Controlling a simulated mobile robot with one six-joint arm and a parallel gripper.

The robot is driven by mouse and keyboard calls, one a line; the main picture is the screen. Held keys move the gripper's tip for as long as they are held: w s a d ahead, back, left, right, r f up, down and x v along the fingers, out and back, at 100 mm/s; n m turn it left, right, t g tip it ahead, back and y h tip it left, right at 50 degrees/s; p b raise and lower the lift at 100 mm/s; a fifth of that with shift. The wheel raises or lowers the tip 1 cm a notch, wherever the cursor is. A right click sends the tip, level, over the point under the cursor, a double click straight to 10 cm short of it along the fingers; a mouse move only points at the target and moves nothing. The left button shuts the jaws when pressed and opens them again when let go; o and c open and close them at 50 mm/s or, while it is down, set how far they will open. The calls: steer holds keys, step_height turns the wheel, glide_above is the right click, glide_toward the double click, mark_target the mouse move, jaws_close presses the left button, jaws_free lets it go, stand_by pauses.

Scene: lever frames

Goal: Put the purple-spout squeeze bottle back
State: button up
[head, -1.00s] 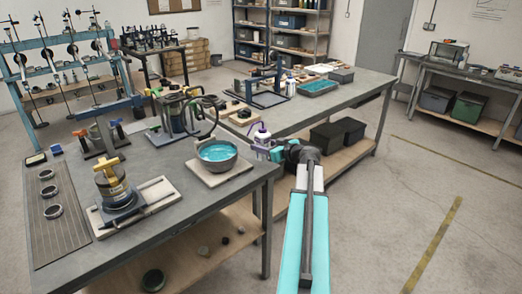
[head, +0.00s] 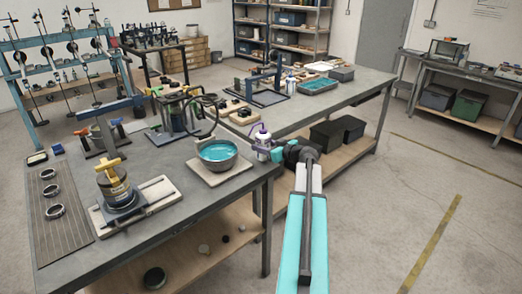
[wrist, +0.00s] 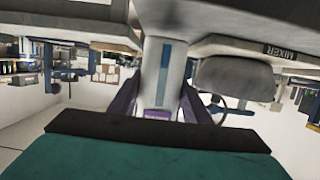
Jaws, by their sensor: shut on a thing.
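The purple-spout squeeze bottle (head: 263,137) has a white body and a purple spout. In the head view it is upright at the right end of the near bench, just right of the bowl of blue liquid. My gripper (head: 265,152) reaches in from the right and is shut on the bottle's body. In the wrist view, which is upside down, the bottle (wrist: 164,70) stands between the two purple fingers of my gripper (wrist: 160,108). I cannot tell whether the bottle's base touches the bench.
The grey bowl (head: 218,166) stands on a pale plate close to the bottle. A plate edge marked MIXER (wrist: 281,51) shows in the wrist view. A yellow-topped jar (head: 113,185) is on the near bench (head: 195,205). Black bins (head: 327,134) sit under the far bench. The floor at right is clear.

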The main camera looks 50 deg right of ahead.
steer(key=shift+f, duration=0.8)
steer(key=shift+f, duration=0.15)
steer(key=o, duration=0.8)
steer(key=shift+r+p, duration=0.2)
steer(key=shift+p, duration=0.15)
steer(key=b+v, duration=0.3)
steer(key=v, duration=0.9)
steer(key=shift+f, duration=0.1)
